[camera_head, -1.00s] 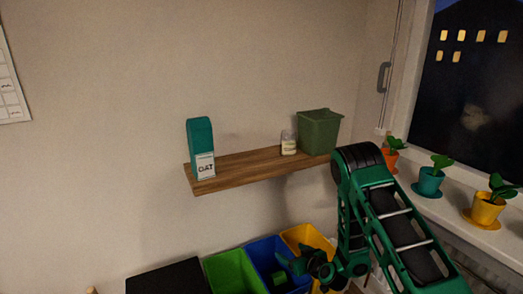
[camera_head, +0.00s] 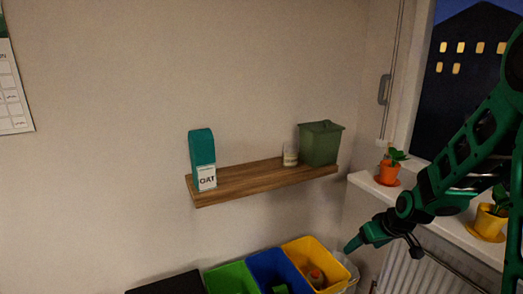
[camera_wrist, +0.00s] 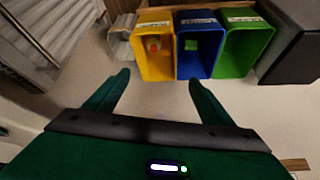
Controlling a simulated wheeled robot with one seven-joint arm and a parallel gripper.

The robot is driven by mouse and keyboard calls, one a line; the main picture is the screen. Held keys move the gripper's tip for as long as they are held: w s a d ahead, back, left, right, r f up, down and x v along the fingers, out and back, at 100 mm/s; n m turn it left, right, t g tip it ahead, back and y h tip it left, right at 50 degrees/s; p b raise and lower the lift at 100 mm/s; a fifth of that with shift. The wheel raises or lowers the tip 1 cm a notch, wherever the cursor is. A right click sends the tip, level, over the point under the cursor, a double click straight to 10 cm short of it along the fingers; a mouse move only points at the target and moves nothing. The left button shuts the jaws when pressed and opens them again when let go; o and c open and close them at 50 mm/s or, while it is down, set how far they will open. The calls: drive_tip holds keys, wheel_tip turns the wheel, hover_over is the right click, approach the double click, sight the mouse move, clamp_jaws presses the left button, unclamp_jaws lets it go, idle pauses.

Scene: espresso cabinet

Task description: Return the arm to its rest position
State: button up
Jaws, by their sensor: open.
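My gripper (camera_head: 352,244) hangs at the right in the head view, above the right end of the row of bins and in front of the wall. The wrist view shows my gripper (camera_wrist: 158,78) with its two green fingers spread apart and nothing between them. My green arm reaches in from the right edge of the head view, bent, in front of the window and sill. Part of the arm is cut off by the frame.
Below stand a yellow bin (camera_wrist: 155,68) with a reddish item inside, a blue bin (camera_wrist: 208,65) with a green item, and a green bin (camera_wrist: 240,62). A wooden shelf (camera_head: 240,184), potted plants on the sill (camera_head: 375,190) and a radiator (camera_head: 425,270) are near.

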drive_tip(key=s+d+r+m+g, duration=0.2)
drive_tip(key=s+d+r+m, duration=0.1)
drive_tip(key=s, duration=0.8)
drive_tip(key=s+d+r+m+g+h, duration=0.1)
drive_tip(key=s+d+r+m, duration=0.2)
drive_tip(key=s, duration=0.8)
drive_tip(key=s+d+r+m+g, duration=0.2)
drive_tip(key=s+r, duration=0.4)
drive_tip(key=s, duration=0.6)
drive_tip(key=shift+d+m+g, duration=0.3)
drive_tip(key=shift+d+m, duration=0.1)
drive_tip(key=shift+w+f+h, duration=0.3)
drive_tip(key=shift+w, duration=0.3)
